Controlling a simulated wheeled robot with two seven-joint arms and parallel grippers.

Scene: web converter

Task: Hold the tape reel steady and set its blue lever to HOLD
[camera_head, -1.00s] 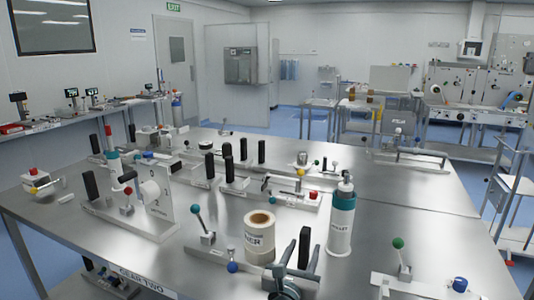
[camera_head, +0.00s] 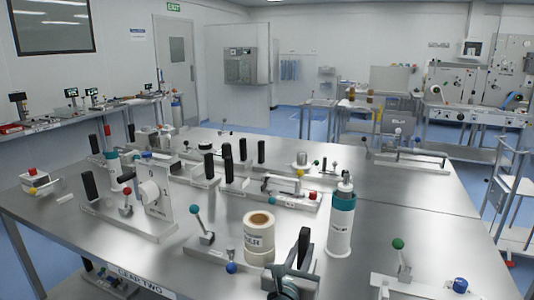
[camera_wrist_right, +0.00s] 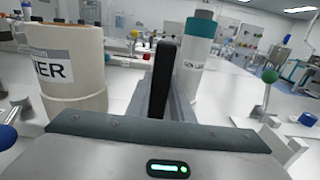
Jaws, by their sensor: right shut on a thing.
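A cream roll (camera_head: 259,243) with a partly legible label stands on a low metal base near the front of the table. It also shows at the left of the right wrist view (camera_wrist_right: 62,65). A blue ball knob (camera_head: 232,267) sits low at its front left; a blue knob edge (camera_wrist_right: 7,137) shows in the wrist view. An upright black handle (camera_head: 304,246) stands right of the roll. My right gripper (camera_head: 292,272) is shut on this handle (camera_wrist_right: 162,78), beside the roll and apart from it. Any HOLD marking is not readable. My left gripper is out of view.
A teal-banded white bottle (camera_head: 341,222) stands close right of the handle. A teal-knobbed lever (camera_head: 200,225) rises left of the roll. A green-knobbed lever (camera_head: 400,257) and blue cap (camera_head: 460,285) are at right. Other fixtures crowd the left and back; the table's right middle is clear.

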